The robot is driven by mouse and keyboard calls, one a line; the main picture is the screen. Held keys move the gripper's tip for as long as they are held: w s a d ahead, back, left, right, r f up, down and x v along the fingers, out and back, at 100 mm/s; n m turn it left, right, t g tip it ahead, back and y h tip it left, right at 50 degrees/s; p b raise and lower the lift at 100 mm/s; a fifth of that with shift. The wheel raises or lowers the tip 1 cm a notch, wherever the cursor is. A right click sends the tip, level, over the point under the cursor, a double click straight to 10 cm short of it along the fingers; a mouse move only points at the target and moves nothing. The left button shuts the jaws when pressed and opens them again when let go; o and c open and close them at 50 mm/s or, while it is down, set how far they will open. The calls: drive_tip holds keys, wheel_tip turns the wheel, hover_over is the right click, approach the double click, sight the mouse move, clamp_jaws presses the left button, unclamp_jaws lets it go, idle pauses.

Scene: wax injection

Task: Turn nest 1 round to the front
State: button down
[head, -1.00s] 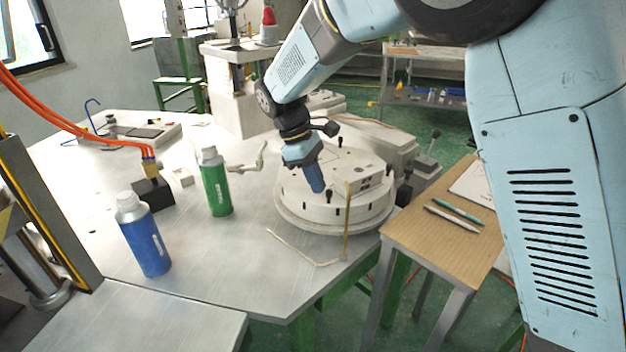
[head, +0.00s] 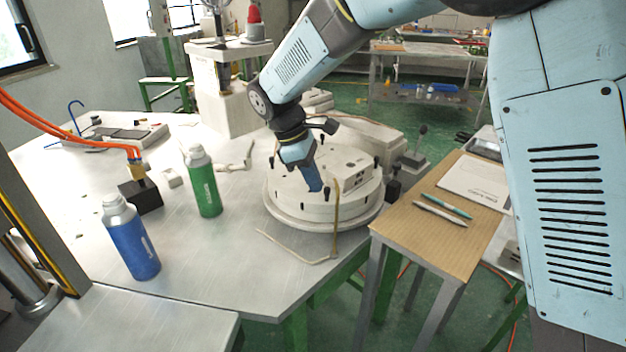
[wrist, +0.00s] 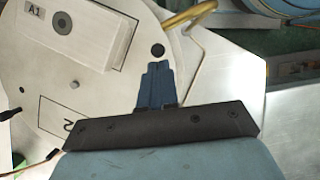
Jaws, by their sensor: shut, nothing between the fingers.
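The white round turntable (head: 285,210), with black pegs around its top, sits on the metal table. A pale block (head: 352,172) stands on its right part. In the wrist view a raised block (wrist: 95,35) marked A1 is on the disc, and an outlined area marked 2 (wrist: 62,122) lies below it. No mark for nest 1 is readable. My gripper (head: 315,187), with blue fingers, is shut and empty, pointing down over the disc's front part. In the wrist view my gripper (wrist: 156,66) is close to a round black peg (wrist: 157,50); I cannot tell whether they touch.
A bent brass rod (head: 335,215) stands at the turntable's front edge. A green bottle (head: 205,185) and a blue bottle (head: 131,240) stand to the left. A wooden side table (head: 440,240) with pens is at the right. Bare metal table lies in front.

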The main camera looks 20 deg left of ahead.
sight(294, 196)
drive_tip(key=shift+a, duration=0.1)
drive_tip(key=shift+a, duration=0.3)
drive_tip(key=a, duration=0.2)
drive_tip(key=a+r, duration=0.1)
drive_tip(key=shift+s+a, duration=0.2)
drive_tip(key=shift+a, duration=0.2)
drive_tip(key=v, duration=0.8)
drive_tip(key=shift+r, duration=0.4)
